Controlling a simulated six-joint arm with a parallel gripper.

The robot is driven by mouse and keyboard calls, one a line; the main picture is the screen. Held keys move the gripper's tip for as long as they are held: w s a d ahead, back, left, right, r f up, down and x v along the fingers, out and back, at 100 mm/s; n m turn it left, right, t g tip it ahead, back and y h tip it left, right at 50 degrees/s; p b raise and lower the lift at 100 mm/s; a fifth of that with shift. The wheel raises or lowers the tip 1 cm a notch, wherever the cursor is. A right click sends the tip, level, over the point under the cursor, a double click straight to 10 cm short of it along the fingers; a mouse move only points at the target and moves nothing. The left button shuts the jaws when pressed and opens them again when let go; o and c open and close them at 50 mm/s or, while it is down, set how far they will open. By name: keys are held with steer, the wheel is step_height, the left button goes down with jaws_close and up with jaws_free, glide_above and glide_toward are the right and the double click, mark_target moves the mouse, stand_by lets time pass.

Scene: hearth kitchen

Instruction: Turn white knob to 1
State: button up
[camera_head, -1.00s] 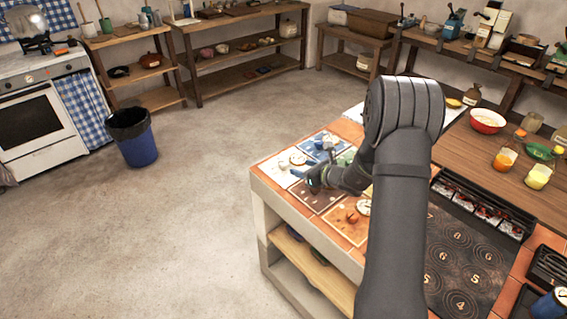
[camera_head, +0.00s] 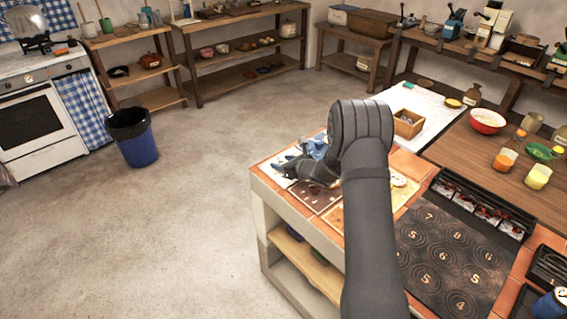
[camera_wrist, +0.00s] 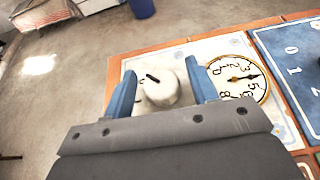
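The white knob (camera_wrist: 160,92) stands on a white panel (camera_wrist: 180,53) in the wrist view. A short black mark on its top slants to the upper left. Small dark markings show at its left edge, too small to read. My gripper (camera_wrist: 160,68) is open, with one blue finger on each side of the knob; narrow gaps seem to show between fingers and knob. In the head view my gripper (camera_head: 312,150) is over the white panel at the counter's far left corner, and the knob is hidden there.
A round dial with a black needle (camera_wrist: 240,80) is right of the knob. A blue panel (camera_wrist: 290,60) marked 0 and 1 lies further right. Brown and orange panels (camera_head: 318,195) lie nearer on the tiled counter. A wooden box (camera_head: 408,123) stands behind my arm.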

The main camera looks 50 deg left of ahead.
steer(key=c, duration=0.9)
steer(key=shift+o, duration=0.2)
steer(key=shift+n+g, duration=0.3)
steer(key=shift+g, duration=0.1)
steer(key=n+g, duration=0.3)
steer(key=g, duration=0.1)
steer(key=shift+n+h, duration=0.3)
steer(key=shift+h, duration=0.1)
steer(key=shift+n+g+h, duration=1.3)
steer(key=shift+n+g, duration=0.9)
steer(key=o, duration=1)
steer(key=shift+d, duration=0.1)
